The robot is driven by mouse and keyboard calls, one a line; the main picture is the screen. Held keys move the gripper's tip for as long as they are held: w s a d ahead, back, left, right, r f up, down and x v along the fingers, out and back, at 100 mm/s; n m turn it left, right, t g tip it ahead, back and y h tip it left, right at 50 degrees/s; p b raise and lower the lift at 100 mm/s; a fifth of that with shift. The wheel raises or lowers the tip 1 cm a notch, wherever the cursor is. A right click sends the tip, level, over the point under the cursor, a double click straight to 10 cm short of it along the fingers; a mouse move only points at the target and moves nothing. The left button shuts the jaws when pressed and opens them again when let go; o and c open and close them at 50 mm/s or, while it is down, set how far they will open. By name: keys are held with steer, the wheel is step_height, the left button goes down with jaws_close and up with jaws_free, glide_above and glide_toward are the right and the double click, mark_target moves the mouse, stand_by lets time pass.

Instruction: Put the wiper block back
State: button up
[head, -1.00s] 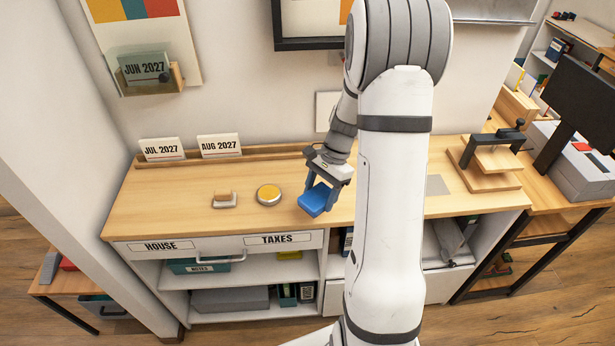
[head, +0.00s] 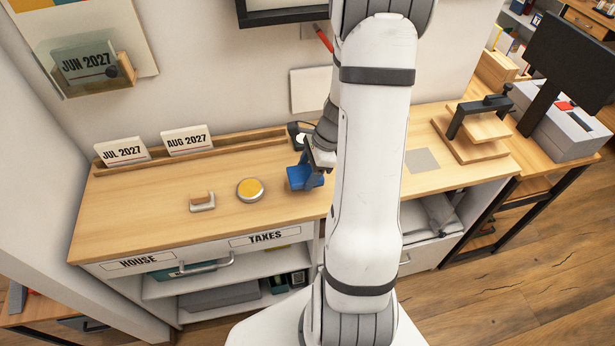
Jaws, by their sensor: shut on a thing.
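The wiper block appears to be the blue block (head: 300,179), over the wooden counter (head: 130,215) to the right of the yellow-topped round tin. My gripper (head: 308,172) is shut on it. The block looks tilted, and I cannot tell whether it touches the counter. My arm covers the right part of the gripper and the counter behind it.
A small wood-topped block (head: 202,201) and a yellow-topped round tin (head: 250,189) stand left of my gripper. Calendar cards (head: 188,140) lean in the back ledge. A dark-framed board (head: 285,15) hangs above, with a red pen (head: 323,38) beside it. A wooden press (head: 475,130) stands right.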

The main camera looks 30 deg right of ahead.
steer(key=shift+f, duration=1.55)
steer(key=o, duration=0.9)
steer(key=shift+o, duration=0.2)
steer(key=shift+r, duration=0.15)
steer(key=v, duration=1.2)
steer(key=s+a+r+n+t+h, duration=0.1)
steer(key=s+a+r+n+h, duration=0.1)
steer(key=s+a+r+n, duration=0.3)
steer(key=s+a+r+n+h, duration=0.2)
steer(key=s+a+r+n, duration=0.4)
steer(key=a+n, duration=0.6)
steer(key=r+n, duration=0.1)
steer(key=n, duration=0.3)
steer(key=shift+t, duration=0.4)
steer(key=shift+s+a+r, duration=0.1)
